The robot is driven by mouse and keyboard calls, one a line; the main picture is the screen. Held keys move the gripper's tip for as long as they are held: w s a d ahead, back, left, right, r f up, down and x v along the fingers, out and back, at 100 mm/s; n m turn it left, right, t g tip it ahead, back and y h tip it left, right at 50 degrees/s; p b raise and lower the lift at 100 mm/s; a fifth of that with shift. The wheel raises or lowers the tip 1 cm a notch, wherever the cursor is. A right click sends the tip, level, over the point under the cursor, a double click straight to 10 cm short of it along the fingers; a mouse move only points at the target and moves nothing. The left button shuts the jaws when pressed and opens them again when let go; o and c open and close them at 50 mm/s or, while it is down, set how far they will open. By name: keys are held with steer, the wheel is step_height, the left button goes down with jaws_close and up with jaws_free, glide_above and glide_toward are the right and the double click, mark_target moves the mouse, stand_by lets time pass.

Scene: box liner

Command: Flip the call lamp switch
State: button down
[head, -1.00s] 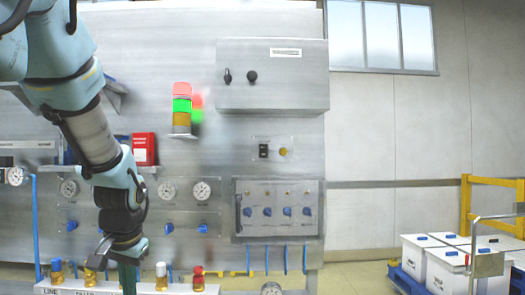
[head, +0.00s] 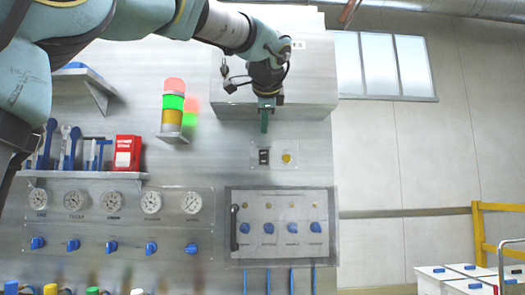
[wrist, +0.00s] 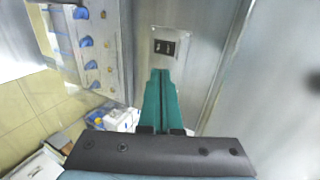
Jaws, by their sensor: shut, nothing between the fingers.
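The black switch (head: 264,157) sits on a small plate on the grey panel, with a round yellow lamp (head: 286,159) to its right. In the wrist view the black switch (wrist: 165,47) shows just beyond my fingertips. My gripper (head: 264,130) is in front of the panel, just above the switch plate in the head view, with its green fingers pointing down in the picture. My gripper (wrist: 161,71) is shut and empty. I cannot tell the switch's position or whether the fingertips touch the panel.
A grey cabinet (head: 300,75) juts out above the plate, behind my arm. Below is a box with several blue knobs and a handle (head: 234,227). A stack light (head: 173,103) with its green section bright stands to the left, near a red box (head: 127,153).

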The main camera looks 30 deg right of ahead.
steer(key=shift+w, duration=0.1)
steer(key=p, duration=0.3)
glide_toward(262, 152)
step_height(262, 152, down, 3)
steer(key=w, duration=0.2)
steer(key=shift+w+d+r+p, duration=0.15)
steer(key=shift+w+d+p, duration=0.7)
steer(key=shift+w+d, duration=0.4)
steer(key=shift+w, duration=0.35)
steer(key=shift+p, duration=0.3)
